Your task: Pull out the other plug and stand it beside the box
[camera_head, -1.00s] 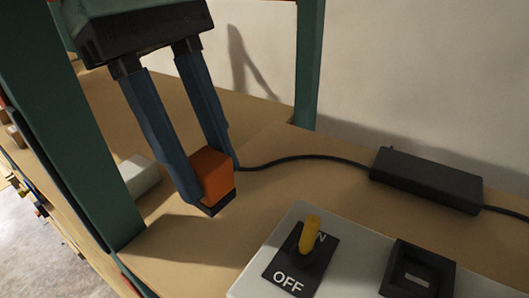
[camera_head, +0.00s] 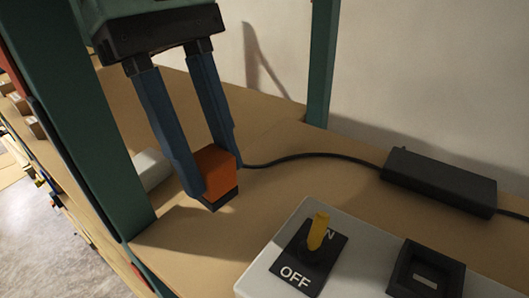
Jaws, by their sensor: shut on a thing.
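My gripper (camera_head: 212,182) is shut on an orange plug (camera_head: 217,172) with a dark lower end. The plug is roughly upright, over the wooden bench left of the light grey console box (camera_head: 262,272). I cannot tell whether its lower end touches the bench. A black cable (camera_head: 300,156) runs right from beside the plug to a black power brick (camera_head: 438,184). The console carries a yellow toggle lever (camera_head: 318,231) on a black plate marked OFF, with the other label partly hidden by the lever. An empty-looking black square socket (camera_head: 425,272) is at its right.
A white block (camera_head: 150,168) lies on the bench (camera_head: 280,190) behind the fingers, partly hidden. Green posts (camera_head: 322,60) rise at the back and left. The wall is behind the brick. Bench between plug and console is clear.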

